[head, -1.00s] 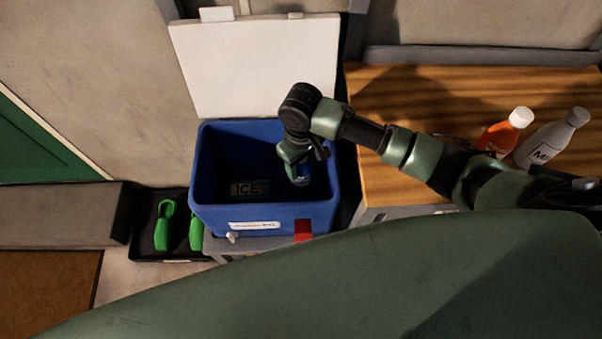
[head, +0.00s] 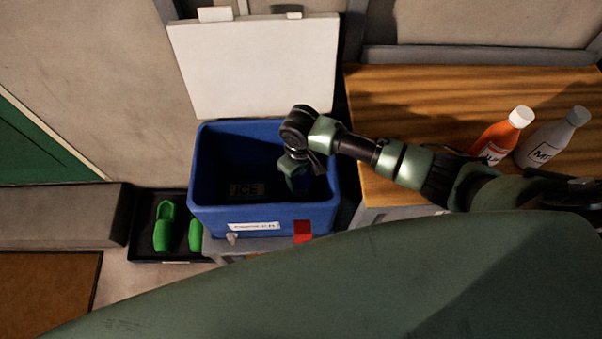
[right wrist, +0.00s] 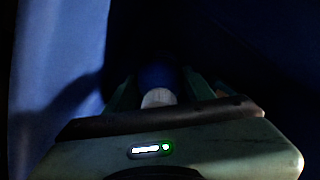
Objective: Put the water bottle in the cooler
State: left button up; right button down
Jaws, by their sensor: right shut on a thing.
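The blue cooler (head: 265,219) stands open, its white lid (head: 258,70) raised at the back. My right gripper (head: 297,182) reaches down inside the cooler, toward its right side. In the right wrist view, the gripper (right wrist: 163,90) is shut on a blue bottle with a pale cap (right wrist: 158,97), the water bottle. The bottle is mostly hidden by the gripper and deep shadow. I cannot tell whether it touches the cooler floor. An ice pack marked ICE (head: 246,189) lies in the cooler to the left of the gripper. My left gripper is not in view.
An orange bottle (head: 500,137) and a white milk bottle (head: 550,140) stand on the wooden table (head: 410,95) at right. A black tray (head: 160,253) with green clogs (head: 165,227) is on the floor left of the cooler. Cooler walls surround the gripper closely.

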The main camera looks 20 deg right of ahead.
jog(key=c, duration=0.6)
grip_release()
jog(key=shift+o, duration=0.2)
notch_tip(320, 180, up, 13)
jog(key=shift+f+p, duration=0.15)
jog(key=shift+p, duration=0.2)
jog(key=shift+a, duration=0.1)
